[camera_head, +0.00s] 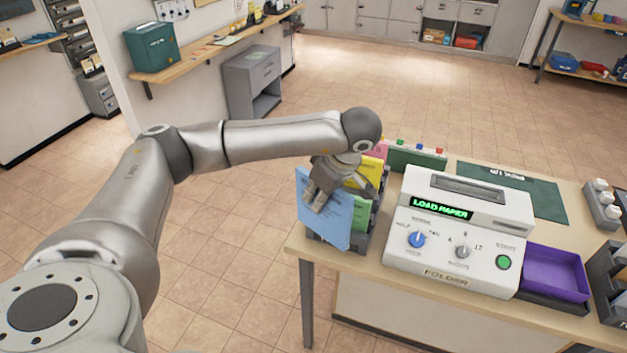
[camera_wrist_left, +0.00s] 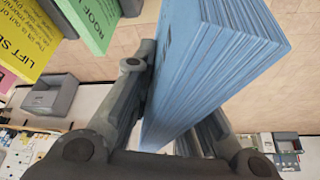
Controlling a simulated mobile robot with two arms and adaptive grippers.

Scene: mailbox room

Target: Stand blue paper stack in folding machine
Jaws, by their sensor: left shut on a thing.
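The blue paper stack (camera_head: 323,213) is upright, slightly tilted, at the table's left end in the head view. My left gripper (camera_head: 322,190) is shut on it; in the left wrist view the blue stack (camera_wrist_left: 205,75) stands between the two fingers (camera_wrist_left: 165,125). The folding machine (camera_head: 455,228) is a white box marked FOLDER, to the right of the gripper. Its display reads LOAD PAPER, and a dark slot (camera_head: 481,190) shows on its top. The stack's lower edge and the rack overlap in view, so I cannot tell if they touch. My right gripper is not in view.
A dark rack (camera_head: 376,222) with green, yellow and pink stacks stands beside the blue one, left of the machine. A purple tray (camera_head: 553,270) is at the machine's right. A green mat (camera_head: 515,190) lies behind. Floor left of the table (camera_head: 305,258) is clear.

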